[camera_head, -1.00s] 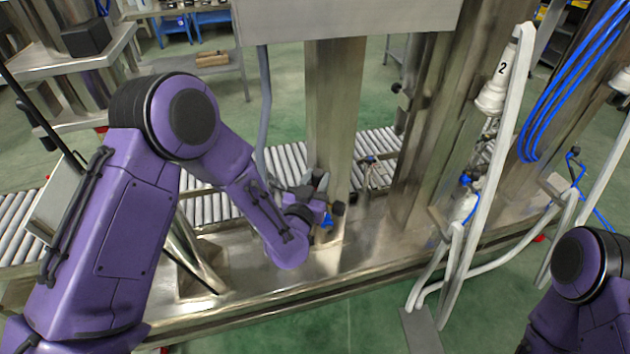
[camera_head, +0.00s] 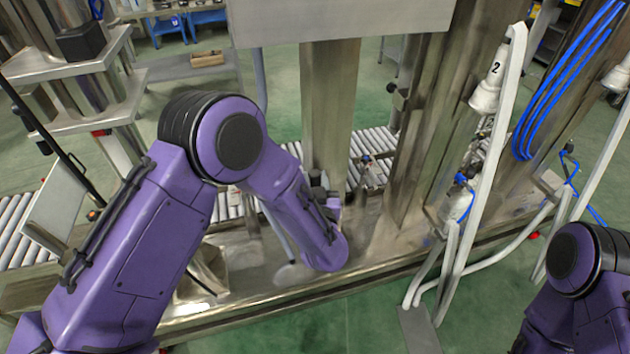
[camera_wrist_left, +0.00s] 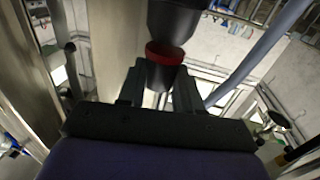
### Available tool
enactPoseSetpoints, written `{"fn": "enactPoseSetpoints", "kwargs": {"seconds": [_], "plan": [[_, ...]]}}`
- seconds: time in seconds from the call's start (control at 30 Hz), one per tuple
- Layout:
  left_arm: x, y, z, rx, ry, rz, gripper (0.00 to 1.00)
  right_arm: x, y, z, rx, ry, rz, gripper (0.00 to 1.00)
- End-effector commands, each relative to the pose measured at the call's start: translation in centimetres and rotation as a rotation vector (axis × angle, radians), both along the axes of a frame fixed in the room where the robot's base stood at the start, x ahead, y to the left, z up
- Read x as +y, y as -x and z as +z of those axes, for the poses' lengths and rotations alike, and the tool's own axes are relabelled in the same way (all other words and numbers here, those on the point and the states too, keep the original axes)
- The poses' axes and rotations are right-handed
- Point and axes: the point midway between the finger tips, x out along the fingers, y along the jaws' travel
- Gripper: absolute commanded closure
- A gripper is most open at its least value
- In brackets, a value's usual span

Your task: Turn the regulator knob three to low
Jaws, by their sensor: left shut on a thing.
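In the left wrist view a dark round knob (camera_wrist_left: 163,77) with a red ring sits below a larger black cylindrical body (camera_wrist_left: 177,22). The two fingers of my left gripper (camera_wrist_left: 160,88) stand on either side of the knob and are shut on it. No number or low mark on it is readable. In the head view my left gripper (camera_head: 326,192) is at the steel post, mostly hidden by my own purple wrist, and the knob is not clearly visible there. My right arm shows at the lower right, but its gripper is out of view.
A steel post (camera_head: 327,110) rises right behind my left gripper. A roller conveyor (camera_head: 375,142) runs behind it. To the right hang a white lance marked 2 (camera_head: 489,88), pale hoses (camera_head: 473,245) and blue tubes (camera_head: 553,85). Green floor lies in front of the steel base.

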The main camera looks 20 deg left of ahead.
Motion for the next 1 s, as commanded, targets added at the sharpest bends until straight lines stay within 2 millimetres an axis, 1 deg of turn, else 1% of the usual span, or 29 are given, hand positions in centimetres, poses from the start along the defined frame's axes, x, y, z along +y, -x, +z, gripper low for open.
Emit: {"fn": "enactPoseSetpoints", "kwargs": {"seconds": [0.17,0.2,0.27,0.3,0.57,0.67,0.77,0.9,1.0], "plan": [[-0.1,0.0,0.0,0.0,0.0,-0.003,0.96,0.0,0.0,0.0,0.0,0.0,0.0,0.33],[-0.1,0.0,0.0,0.0,0.0,-0.003,0.63,0.0,0.0,0.0,0.0,0.0,0.0,0.33],[-0.1,0.0,0.0,0.0,0.0,-0.003,0.43,0.0,0.0,0.0,0.0,0.0,0.0,0.33],[-0.1,0.0,0.0,0.0,0.0,-0.003,0.4,0.0,0.0,0.0,0.0,0.0,0.0,0.33],[-0.1,0.1,0.0,0.0,0.0,-0.002,0.4,0.0,0.0,0.0,0.0,0.0,0.0,0.33],[-0.6,0.9,0.1,0.0,-0.001,-0.005,0.4,0.0,0.0,0.1,0.0,0.0,0.0,0.33],[-1.3,2.9,0.1,0.002,-0.005,-0.007,0.4,0.0,0.0,0.3,0.0,0.0,0.0,0.33],[-2.7,6.1,0.1,0.001,-0.003,-0.007,0.4,0.0,0.0,0.4,0.0,0.0,0.0,0.33],[-3.4,7.9,0.1,0.0,-0.003,-0.006,0.4,0.0,0.0,0.5,0.0,0.0,0.0,0.33]]}}
